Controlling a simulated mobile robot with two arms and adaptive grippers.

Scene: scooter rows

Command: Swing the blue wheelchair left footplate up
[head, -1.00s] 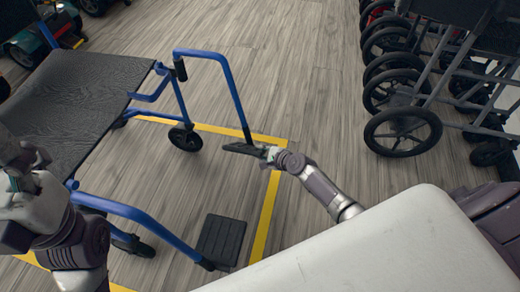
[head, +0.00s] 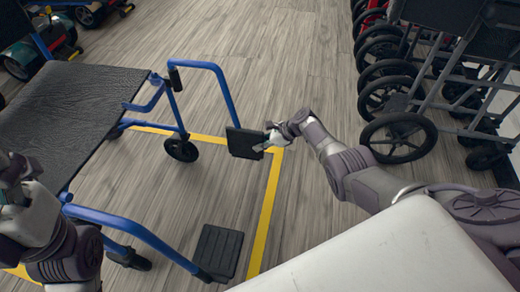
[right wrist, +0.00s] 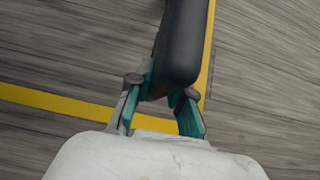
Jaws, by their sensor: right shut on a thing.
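The blue wheelchair (head: 206,66) faces right, with a black seat. Its left footplate (head: 243,143), on the far side, is a black plate at the foot of the far blue hanger. It now stands steeply tilted, its broad face showing. My right gripper (head: 270,141) is shut on the plate's edge. In the right wrist view the dark footplate (right wrist: 180,45) sits between the teal fingers (right wrist: 160,97). The other footplate (head: 218,250) lies flat on the near side. My left gripper (head: 16,178) is at the left edge, over the seat side; its fingers are unclear.
Yellow floor lines (head: 266,205) run round the wheelchair. A row of dark wheeled chairs (head: 400,137) stands at the right. Scooters (head: 22,58) stand at the top left.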

